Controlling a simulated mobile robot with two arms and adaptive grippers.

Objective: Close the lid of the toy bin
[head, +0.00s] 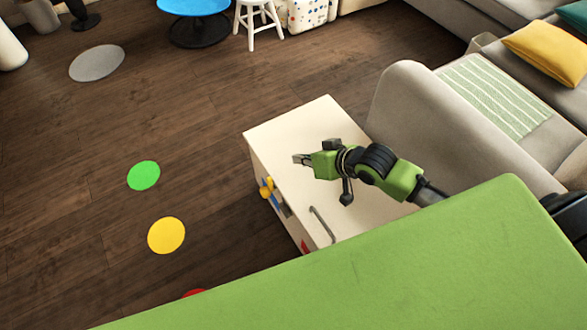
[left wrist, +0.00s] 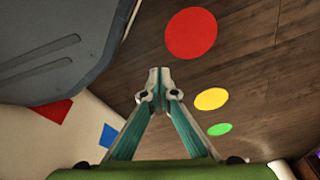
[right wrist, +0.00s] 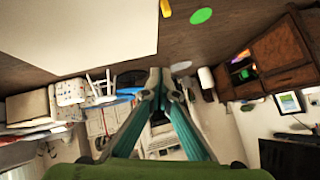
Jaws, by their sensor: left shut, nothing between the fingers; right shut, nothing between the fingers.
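The toy bin is a cream box in the head view, with coloured shapes on its side wall (head: 266,190). Its cream lid (head: 290,128) looks flat and level over the box, with no gap that I can see. A grey handle (head: 322,225) is on it near the side edge. My green body hides the near end. My right gripper (head: 300,159) is shut and empty above the lid; contact cannot be told. It also shows shut in the right wrist view (right wrist: 163,82). My left gripper (left wrist: 158,82) is shut and empty in the left wrist view, outside the head view.
A grey sofa (head: 405,110) stands close to the right of the bin. The wooden floor to the left is open, with flat green (head: 143,175) and yellow (head: 166,235) dots. A blue table (head: 193,5) and white stool (head: 258,18) stand at the back.

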